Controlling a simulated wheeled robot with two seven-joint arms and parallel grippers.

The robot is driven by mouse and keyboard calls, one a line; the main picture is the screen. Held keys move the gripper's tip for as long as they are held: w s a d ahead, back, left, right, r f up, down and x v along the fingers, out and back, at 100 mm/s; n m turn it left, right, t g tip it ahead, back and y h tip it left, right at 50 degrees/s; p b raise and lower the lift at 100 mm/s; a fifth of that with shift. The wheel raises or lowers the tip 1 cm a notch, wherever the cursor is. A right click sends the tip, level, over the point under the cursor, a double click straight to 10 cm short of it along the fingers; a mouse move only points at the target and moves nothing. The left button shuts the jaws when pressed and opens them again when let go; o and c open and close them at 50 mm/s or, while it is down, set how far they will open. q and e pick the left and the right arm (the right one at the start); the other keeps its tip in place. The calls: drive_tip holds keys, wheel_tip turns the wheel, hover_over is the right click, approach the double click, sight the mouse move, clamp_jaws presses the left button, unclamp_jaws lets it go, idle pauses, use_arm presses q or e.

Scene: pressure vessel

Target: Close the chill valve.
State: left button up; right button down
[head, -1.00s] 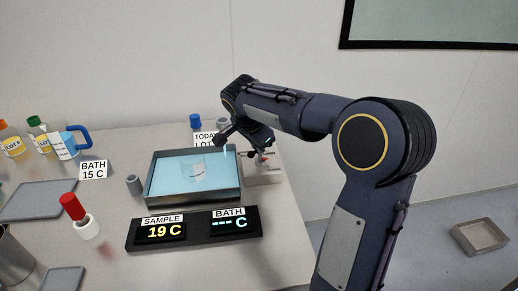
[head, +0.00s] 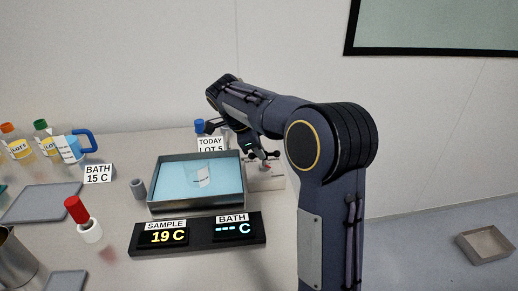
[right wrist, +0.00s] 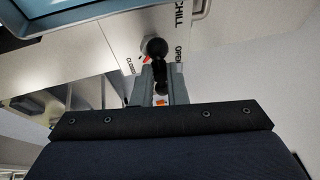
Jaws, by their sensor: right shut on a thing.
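The chill valve's pale panel (head: 268,182) stands against the right side of the blue-filled bath tray (head: 150,200). In the right wrist view the panel (right wrist: 178,22) reads CHILL, with CLOSED at left and OPEN at right. The valve has a black handle (right wrist: 156,48) with a round knob, and a small red mark shows beside it, near CLOSED. My right gripper (right wrist: 159,80) is shut on the handle, its two grey fingers on either side of it. In the head view the right gripper (head: 263,156) partly covers the valve. The left gripper is not in view.
A display (head: 197,233) in front of the tray reads SAMPLE 19 C and BATH --- C. A beaker stands in the bath.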

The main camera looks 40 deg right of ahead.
idle(0.4)
drive_tip(key=c, duration=1.5)
unclamp_jaws()
drive_tip(key=shift+o, duration=0.2)
drive_tip(key=shift+r, duration=0.1)
drive_tip(key=v, duration=0.7)
drive_tip(key=shift+a+r, duration=0.15)
drive_tip(key=shift+r, duration=0.15)
